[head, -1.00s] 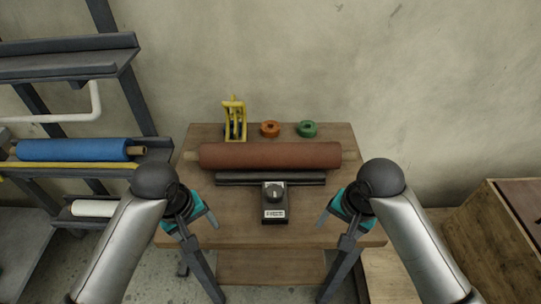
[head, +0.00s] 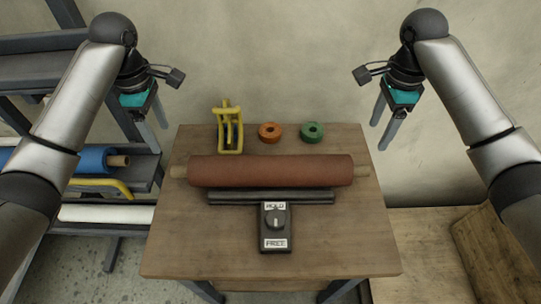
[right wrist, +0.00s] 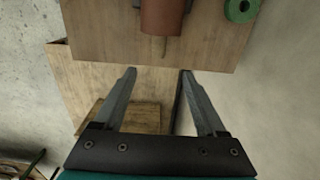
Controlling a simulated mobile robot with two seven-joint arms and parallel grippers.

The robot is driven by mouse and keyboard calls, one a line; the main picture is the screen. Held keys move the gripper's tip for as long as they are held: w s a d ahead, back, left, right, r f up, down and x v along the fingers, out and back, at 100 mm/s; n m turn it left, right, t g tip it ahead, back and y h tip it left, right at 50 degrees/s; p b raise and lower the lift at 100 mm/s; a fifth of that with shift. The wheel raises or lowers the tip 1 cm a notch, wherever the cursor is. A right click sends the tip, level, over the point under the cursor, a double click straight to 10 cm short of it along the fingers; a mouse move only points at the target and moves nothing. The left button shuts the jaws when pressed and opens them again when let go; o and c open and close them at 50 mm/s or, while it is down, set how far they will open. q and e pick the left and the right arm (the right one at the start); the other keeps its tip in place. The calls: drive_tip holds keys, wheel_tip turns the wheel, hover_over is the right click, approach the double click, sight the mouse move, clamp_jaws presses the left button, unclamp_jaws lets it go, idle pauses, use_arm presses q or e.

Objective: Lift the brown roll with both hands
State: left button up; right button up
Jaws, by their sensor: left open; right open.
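The brown roll (head: 270,170) lies left to right across the wooden table, with a pale core end (head: 179,171) sticking out at the left and another (head: 361,171) at the right. My left gripper (head: 151,128) is open and empty, raised to the upper left of the roll's left end. My right gripper (head: 384,128) is open and empty, raised to the upper right of the roll's right end. In the right wrist view the right gripper's fingers (right wrist: 155,75) are spread apart, and the roll's end (right wrist: 163,15) shows beyond them at the top.
A black bar (head: 230,198) and a dial box marked HOLD and FREE (head: 274,232) sit in front of the roll. Behind it stand a yellow tape holder (head: 229,130), an orange ring (head: 269,132) and a green ring (head: 312,132). A rack with a blue roll (head: 90,159) is at left.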

sight(175, 168)
use_arm(q)
drive_tip(key=f, duration=1.5)
drive_tip(key=shift+s+f, duration=0.1)
drive_tip(key=shift+s, duration=0.1)
use_arm(e)
drive_tip(key=f, duration=1.5)
drive_tip(key=shift+s+f, duration=0.1)
drive_tip(key=shift+s, duration=0.1)
use_arm(q)
clamp_jaws()
use_arm(e)
clamp_jaws()
use_arm(q)
drive_tip(key=shift+w+r, duration=0.1)
drive_tip(key=shift+r, duration=0.1)
use_arm(e)
drive_tip(key=shift+w+r, duration=0.1)
drive_tip(key=shift+r, duration=0.1)
